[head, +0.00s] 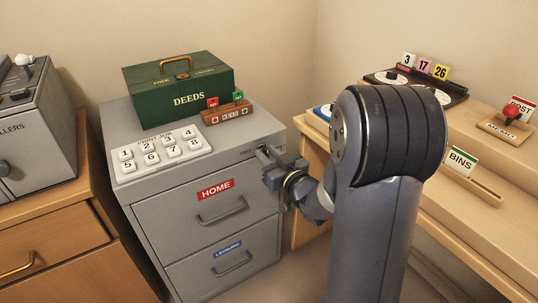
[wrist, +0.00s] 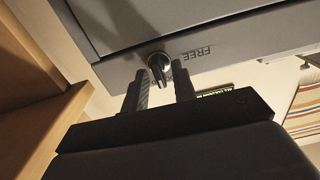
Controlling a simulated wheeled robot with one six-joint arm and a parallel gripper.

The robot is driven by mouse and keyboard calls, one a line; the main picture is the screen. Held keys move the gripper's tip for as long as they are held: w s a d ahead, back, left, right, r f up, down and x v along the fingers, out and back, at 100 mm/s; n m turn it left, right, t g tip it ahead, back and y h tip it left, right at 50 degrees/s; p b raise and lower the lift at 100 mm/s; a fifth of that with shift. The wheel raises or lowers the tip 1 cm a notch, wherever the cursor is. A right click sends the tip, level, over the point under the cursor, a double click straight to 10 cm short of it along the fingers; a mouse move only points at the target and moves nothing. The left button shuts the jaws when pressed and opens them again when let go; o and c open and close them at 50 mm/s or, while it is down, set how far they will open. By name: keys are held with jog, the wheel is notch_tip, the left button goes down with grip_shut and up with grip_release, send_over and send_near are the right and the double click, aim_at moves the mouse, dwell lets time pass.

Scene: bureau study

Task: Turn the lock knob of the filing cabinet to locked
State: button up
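The grey filing cabinet (head: 150,203) stands at the centre left in the head view, with drawers labelled HOME and LEISURE. Its lock knob (wrist: 159,63) shows in the wrist view on the cabinet's front edge, beside the word FREE (wrist: 197,53). The knob has a round base and a dark grip.
A green DEEDS box (head: 180,88), a KEYS rack (head: 227,113) and a PRINT JOB button pad (head: 163,152) sit on the cabinet top. A wooden desk (head: 480,215) is close on the right, and a wooden drawer unit (head: 60,237) on the left.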

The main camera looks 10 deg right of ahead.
jog(key=shift+o, duration=0.3)
jog(key=shift+s+d, duration=0.2)
jog(key=shift+s, duration=0.25)
jog(key=p+v, duration=0.1)
jog(key=v, duration=0.8)
jog(key=shift+s, duration=0.4)
jog(key=shift+w, duration=0.15)
jog(key=b+x, duration=0.1)
jog(key=x, duration=0.9)
jog(key=shift+w+a, duration=0.1)
jog(key=shift+w, duration=0.2)
jog(key=shift+s+n, duration=0.1)
jog(key=shift+n, duration=0.2)
